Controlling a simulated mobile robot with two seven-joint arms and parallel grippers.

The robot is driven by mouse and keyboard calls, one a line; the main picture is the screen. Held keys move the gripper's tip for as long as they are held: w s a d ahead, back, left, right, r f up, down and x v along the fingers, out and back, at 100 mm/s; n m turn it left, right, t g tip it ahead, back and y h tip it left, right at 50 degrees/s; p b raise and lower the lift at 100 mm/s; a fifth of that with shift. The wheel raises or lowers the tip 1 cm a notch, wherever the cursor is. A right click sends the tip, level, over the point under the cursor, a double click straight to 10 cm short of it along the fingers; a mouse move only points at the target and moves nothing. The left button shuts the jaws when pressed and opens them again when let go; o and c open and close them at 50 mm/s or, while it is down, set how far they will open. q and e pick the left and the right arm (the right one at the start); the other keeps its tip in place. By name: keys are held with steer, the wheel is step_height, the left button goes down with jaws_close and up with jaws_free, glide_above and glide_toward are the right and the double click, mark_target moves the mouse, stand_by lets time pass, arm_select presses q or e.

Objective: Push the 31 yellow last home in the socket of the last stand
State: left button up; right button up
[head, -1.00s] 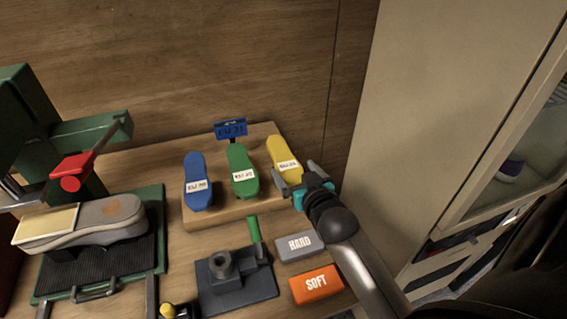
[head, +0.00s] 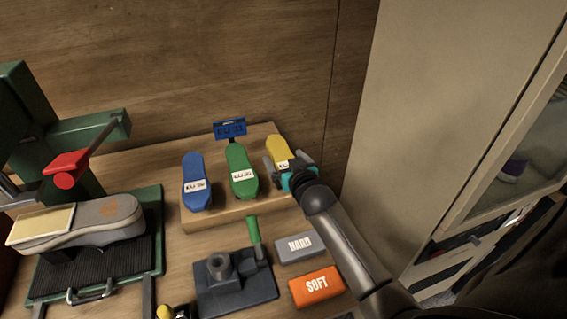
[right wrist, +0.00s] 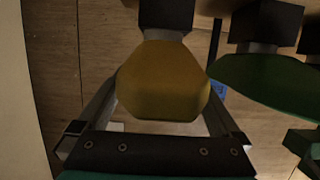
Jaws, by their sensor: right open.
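The yellow last (head: 278,148) lies at the right end of the wooden rack, its white label partly hidden by my gripper. My right gripper (head: 289,166) is open at its near end. In the right wrist view, the yellow last (right wrist: 163,85) sits between the two spread fingers of the gripper (right wrist: 164,95); whether they touch it I cannot tell. The last stand (head: 235,285) is a dark block with a round upright socket (head: 219,264) and a green-handled lever (head: 253,230). The socket looks empty. My left gripper is not in view.
A blue last (head: 195,180) and a green last (head: 240,170) share the wooden rack (head: 232,214), under a blue EU 31 sign (head: 230,128). HARD (head: 295,247) and SOFT (head: 317,287) blocks lie right of the stand. A green press (head: 90,130) with a shoe (head: 95,222) is left.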

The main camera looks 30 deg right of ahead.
steer(key=shift+c, duration=0.2)
steer(key=c, duration=1.5)
steer(key=shift+r, duration=0.1)
jaws_close()
